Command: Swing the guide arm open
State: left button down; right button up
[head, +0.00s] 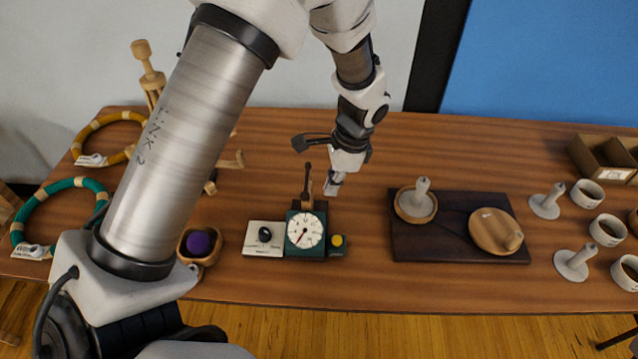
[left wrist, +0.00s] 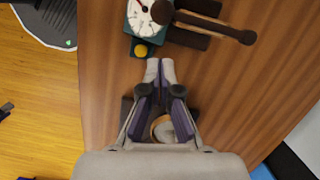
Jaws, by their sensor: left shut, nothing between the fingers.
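The device with the guide arm stands near the front middle of the table. Its green dial box (head: 305,235) has a white face with a red needle, also partly seen in the left wrist view (left wrist: 142,15). The guide arm (head: 307,182) looks like a dark brown rod with a rounded end, behind the dial. In the left wrist view the guide arm (left wrist: 215,26) reaches right from the dial. My left gripper (head: 333,187) is shut and empty, just right of the guide arm and apart from it. Its shut fingertips show in the left wrist view (left wrist: 160,70). My right gripper is out of view.
A yellow button (head: 337,241) sits right of the dial, and a pale panel with a black knob (head: 265,234) sits left. A dark board (head: 445,247) with two wooden dishes lies to the right. A wooden bowl with a purple ball (head: 199,242) stands left.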

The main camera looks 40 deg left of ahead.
aim_at(306, 181)
pick_arm(q)
jog(key=shift+s+a+f, duration=0.2)
jog(key=shift+s+a, duration=0.8)
jog(key=shift+a, duration=0.15)
jog(key=shift+w+d, duration=0.1)
jog(key=shift+p, duration=0.3)
